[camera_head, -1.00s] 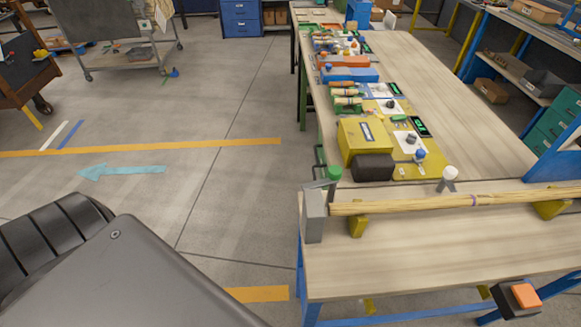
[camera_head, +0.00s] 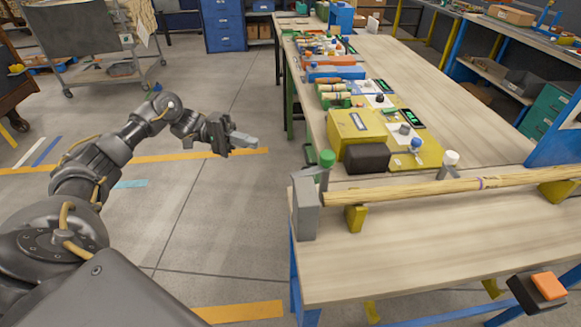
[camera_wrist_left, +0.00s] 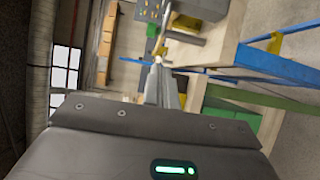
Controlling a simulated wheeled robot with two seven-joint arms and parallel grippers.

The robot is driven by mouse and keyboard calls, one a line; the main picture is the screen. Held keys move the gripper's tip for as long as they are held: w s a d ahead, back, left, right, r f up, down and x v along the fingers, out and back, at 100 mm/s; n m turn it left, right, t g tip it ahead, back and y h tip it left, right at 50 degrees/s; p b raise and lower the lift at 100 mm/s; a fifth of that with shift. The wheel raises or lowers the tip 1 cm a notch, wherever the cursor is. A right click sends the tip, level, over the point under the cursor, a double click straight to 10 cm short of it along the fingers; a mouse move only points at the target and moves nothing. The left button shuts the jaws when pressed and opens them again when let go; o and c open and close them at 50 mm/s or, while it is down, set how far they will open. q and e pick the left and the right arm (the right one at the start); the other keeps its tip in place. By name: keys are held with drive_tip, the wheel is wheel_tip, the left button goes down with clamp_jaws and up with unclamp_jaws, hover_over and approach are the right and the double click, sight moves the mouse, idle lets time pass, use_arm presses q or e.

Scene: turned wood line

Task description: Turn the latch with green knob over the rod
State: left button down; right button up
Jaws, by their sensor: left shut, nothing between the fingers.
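The green knob (camera_head: 327,158) sits on top of a grey latch (camera_head: 318,175) at the left end of the near table. The latch stands by a grey block (camera_head: 304,208). A long pale wooden rod (camera_head: 420,190) lies across yellow supports, its left end by the block. My left gripper (camera_head: 245,140) is shut and empty, in the air left of the table and apart from the latch. In the left wrist view its fingers (camera_wrist_left: 160,85) point away, together. My right gripper does not show.
A white knob (camera_head: 451,158) stands behind the rod. A yellow box (camera_head: 362,135) and a black block (camera_head: 367,158) stand behind the latch. The near table's front (camera_head: 420,255) is clear. An orange-topped box (camera_head: 548,287) is at the lower right.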

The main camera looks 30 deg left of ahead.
use_arm(q)
drive_tip(key=s+d+p, duration=0.1)
drive_tip(key=d+p, duration=0.5)
drive_tip(key=d, duration=0.7)
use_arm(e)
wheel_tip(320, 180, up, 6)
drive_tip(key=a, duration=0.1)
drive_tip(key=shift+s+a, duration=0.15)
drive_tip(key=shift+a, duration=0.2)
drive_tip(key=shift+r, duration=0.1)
use_arm(q)
drive_tip(key=shift+d+p, duration=0.1)
drive_tip(key=shift+p, duration=0.25)
